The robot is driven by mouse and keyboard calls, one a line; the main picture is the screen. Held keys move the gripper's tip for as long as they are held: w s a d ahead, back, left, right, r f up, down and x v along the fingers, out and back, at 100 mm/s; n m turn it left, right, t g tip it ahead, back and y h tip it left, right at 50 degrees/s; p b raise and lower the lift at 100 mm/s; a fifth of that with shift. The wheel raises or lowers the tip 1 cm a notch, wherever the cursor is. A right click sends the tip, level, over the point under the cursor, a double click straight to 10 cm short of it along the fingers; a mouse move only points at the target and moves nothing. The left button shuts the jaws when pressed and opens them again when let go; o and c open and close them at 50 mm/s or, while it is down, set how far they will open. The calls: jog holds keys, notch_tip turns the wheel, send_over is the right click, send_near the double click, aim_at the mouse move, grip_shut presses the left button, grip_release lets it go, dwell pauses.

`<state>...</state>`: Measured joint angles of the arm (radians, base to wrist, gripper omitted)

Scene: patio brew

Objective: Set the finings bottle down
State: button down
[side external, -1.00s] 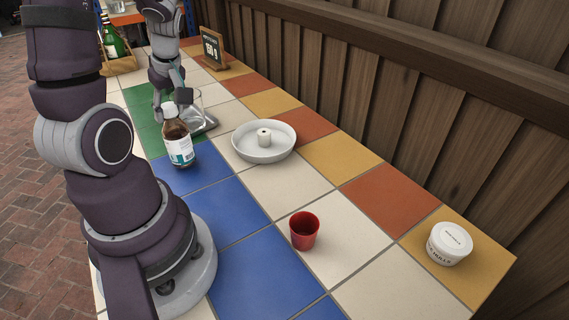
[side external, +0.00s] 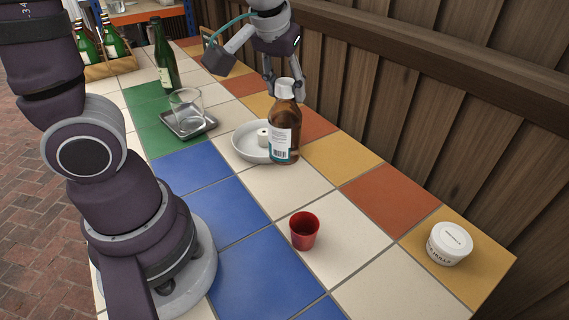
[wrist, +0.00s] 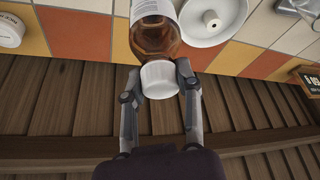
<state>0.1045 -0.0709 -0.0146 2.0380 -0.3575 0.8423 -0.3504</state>
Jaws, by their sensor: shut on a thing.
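The finings bottle (side external: 285,136) is amber with a white cap and a white and teal label. It is upright, in front of the white round dish in the side view, and hides part of that dish. My gripper (side external: 285,92) is shut on the bottle at its white cap, from above and behind. In the wrist view my gripper's two fingers (wrist: 158,76) flank the cap, and the bottle (wrist: 152,38) extends away from them. I cannot tell whether the bottle's base touches the tiles.
A white dish (side external: 240,151) with a central post is close beside the bottle. A red cup (side external: 304,231) and a white lidded tub (side external: 450,244) stand nearer the camera. A glass beaker (side external: 187,108) on a metal tray (side external: 205,126) and a green bottle (side external: 165,62) stand left. A wooden wall (side external: 430,90) borders the table.

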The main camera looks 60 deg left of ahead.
jog(key=s+d+m+h, duration=0.25)
jog(key=d+m, duration=0.25)
jog(key=d, duration=0.3)
jog(key=s+d+f+m+h, duration=0.1)
jog(key=s+d+m, duration=0.35)
jog(key=d, duration=0.25)
jog(key=s+d+m+h, duration=0.2)
jog(key=s+d+m, duration=0.1)
jog(key=d+m, duration=0.4)
notch_tip(320, 180, down, 8)
jog(key=d+n, duration=0.1)
jog(key=shift+g, duration=0.3)
jog(key=c, duration=0.8)
grip_release()
